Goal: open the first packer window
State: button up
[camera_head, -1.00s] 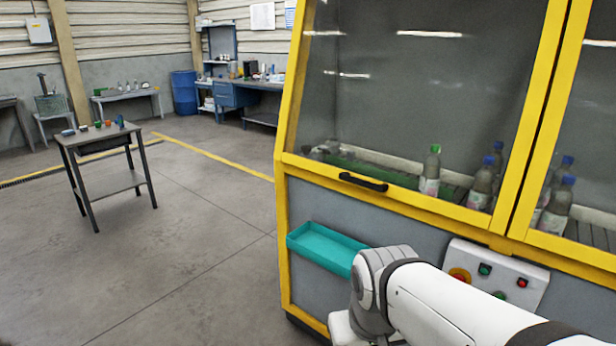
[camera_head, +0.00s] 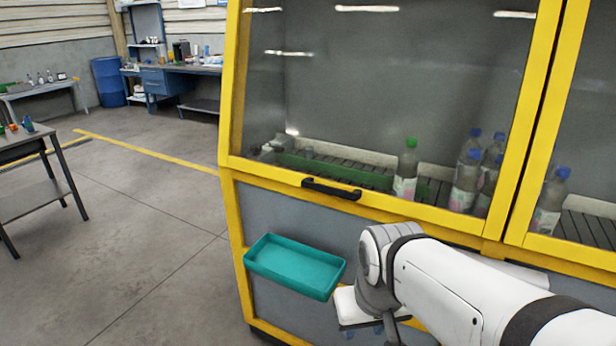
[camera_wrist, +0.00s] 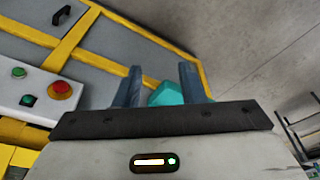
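The first packer window (camera_head: 350,90) is a glass pane in a yellow frame on the packer's front, and it looks shut. Its black bar handle (camera_head: 332,188) sits on the lower frame rail. My gripper (camera_wrist: 161,72) shows two separated fingers with nothing between them in the wrist view. In the head view my wrist is below and right of the handle, right of the teal tray, apart from the handle; the fingers are mostly hidden there. A dark handle (camera_wrist: 61,15) shows on a grey panel in the wrist view; I cannot tell which handle it is.
A teal tray (camera_head: 295,266) juts from the packer's front below the handle. It also shows beyond my fingers (camera_wrist: 166,95). A control panel with buttons (camera_wrist: 40,90) is at left in the wrist view. Bottles stand behind the glass. The floor to the left is open, with a table (camera_head: 30,190).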

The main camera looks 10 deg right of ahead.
jog(key=shift+o, duration=0.4)
jog(key=shift+s+d+r, duration=0.1)
jog(key=shift+s, duration=0.1)
jog(key=shift+o, duration=0.2)
jog(key=w+d+n+t+h, duration=0.1)
jog(key=w+d+n+t, duration=0.1)
jog(key=w, duration=0.6)
jog(key=shift+w+d+n+t+p, duration=0.3)
jog(key=shift+w+d+n+t, duration=0.15)
jog(key=shift+d, duration=0.25)
jog(key=n+t+y+p, duration=0.2)
jog(key=n+t+y, duration=0.2)
jog(key=n+t, duration=0.85)
send_near(332, 192)
jog(key=w+r+n+g, duration=0.1)
jog(key=w+n+g, duration=0.1)
jog(key=w, duration=0.1)
jog(key=p+x, duration=0.1)
jog(key=x, duration=0.6)
jog(key=shift+w+a+r, duration=0.1)
jog(key=shift+w+a, duration=0.1)
jog(key=shift+w, duration=0.2)
grip_shut()
